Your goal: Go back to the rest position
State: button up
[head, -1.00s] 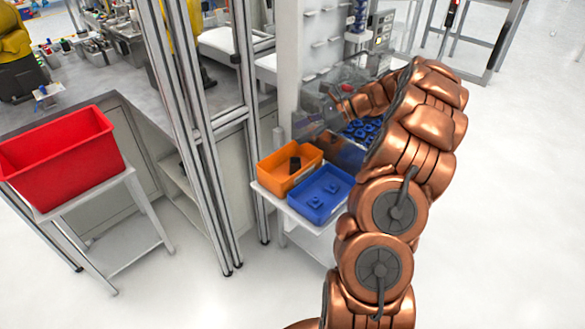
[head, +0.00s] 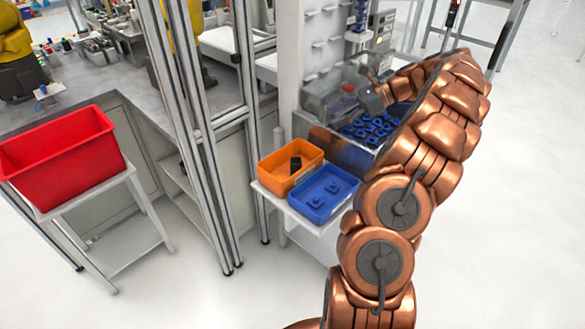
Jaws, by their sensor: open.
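My copper arm (head: 440,130) rises at the right of the head view and bends left over the machine bin. My gripper (head: 354,93) is at its end, by the clear cover (head: 325,97) of the machine. It is small and hard to make out against the cover; it is open, and no held object shows. Blue parts (head: 368,130) lie in the bin below it, partly hidden by my arm.
An orange bin (head: 282,185) with a dark part and a blue bin (head: 315,212) with blue parts stand on a white stand. A red bin (head: 65,160) on another stand is at left. Metal posts (head: 190,130) rise between them. Floor at right is clear.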

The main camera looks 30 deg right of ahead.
jog(key=shift+v, duration=0.75)
jog(key=s+a+r+n+g+p, duration=0.1)
jog(key=a+r+n+g, duration=0.25)
jog(key=a, duration=0.85)
jog(key=s+a+r+n+g, duration=0.15)
jog(key=a+n, duration=0.35)
jog(key=a, duration=0.6)
jog(key=s+a+n+g+h, duration=0.35)
jog(key=s+a+n, duration=0.35)
jog(key=s+a, duration=0.4)
jog(key=s+f+n+h+p, duration=0.1)
jog(key=s+f+n+h, duration=0.2)
jog(key=s, duration=0.6)
jog(key=s+f+n+h, duration=0.3)
jog(key=s+n, duration=0.3)
jog(key=s, duration=0.3)
jog(key=shift+a+f+h+p, duration=0.15)
jog(key=shift+f+h+p, duration=0.2)
jog(key=shift+h, duration=0.1)
